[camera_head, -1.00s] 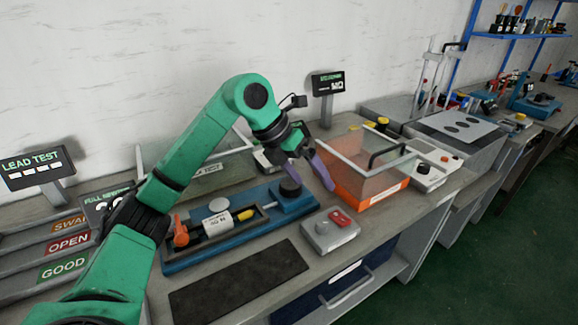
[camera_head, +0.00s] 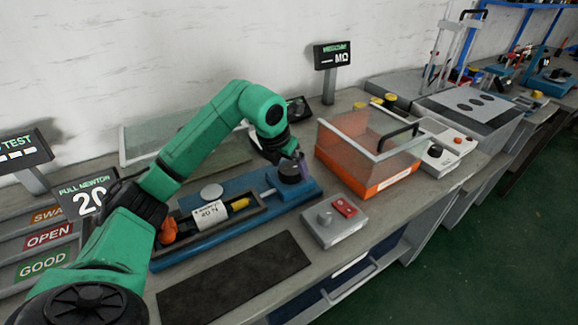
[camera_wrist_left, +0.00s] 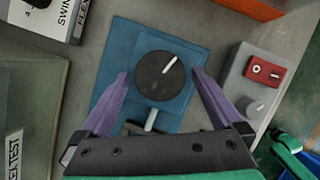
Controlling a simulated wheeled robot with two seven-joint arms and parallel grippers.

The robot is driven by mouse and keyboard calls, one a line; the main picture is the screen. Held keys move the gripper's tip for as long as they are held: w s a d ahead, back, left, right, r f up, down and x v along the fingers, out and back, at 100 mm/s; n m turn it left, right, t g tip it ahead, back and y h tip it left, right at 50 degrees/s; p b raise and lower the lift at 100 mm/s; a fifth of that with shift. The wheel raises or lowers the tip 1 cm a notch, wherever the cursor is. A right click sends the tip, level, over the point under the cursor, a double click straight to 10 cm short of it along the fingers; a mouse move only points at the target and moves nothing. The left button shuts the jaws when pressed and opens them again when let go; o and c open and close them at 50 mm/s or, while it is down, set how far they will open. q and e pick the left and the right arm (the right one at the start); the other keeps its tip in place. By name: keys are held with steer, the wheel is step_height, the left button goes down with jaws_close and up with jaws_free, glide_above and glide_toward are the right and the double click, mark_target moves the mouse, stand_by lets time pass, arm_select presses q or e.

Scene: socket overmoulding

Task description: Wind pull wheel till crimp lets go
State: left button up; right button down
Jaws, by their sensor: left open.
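The pull wheel is a dark round knob (camera_wrist_left: 165,76) with a white index line, on the blue end block of the pull tester (camera_head: 240,225). It also shows in the head view (camera_head: 292,172). In the left wrist view my left gripper (camera_wrist_left: 161,80) is open, its purple fingers on either side of the wheel with gaps; I cannot tell whether they touch it. In the tester's tray a white label reading 40 N (camera_head: 211,214) lies beside a yellow part (camera_head: 240,203) and an orange piece (camera_head: 167,232). The crimp itself is too small to make out. My right gripper is not in view.
A grey box with a red switch (camera_head: 345,208) stands just right of the tester. An orange bin with clear walls (camera_head: 370,160) is behind it. A dark mat (camera_head: 235,277) lies in front. A display reading 20 (camera_head: 88,199) stands at the left.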

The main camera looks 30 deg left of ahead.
arm_select(q)
steer(key=shift+w+f, duration=0.1)
steer(key=shift+f, duration=0.15)
steer(key=c, duration=1.2)
steer(key=shift+o, duration=0.2)
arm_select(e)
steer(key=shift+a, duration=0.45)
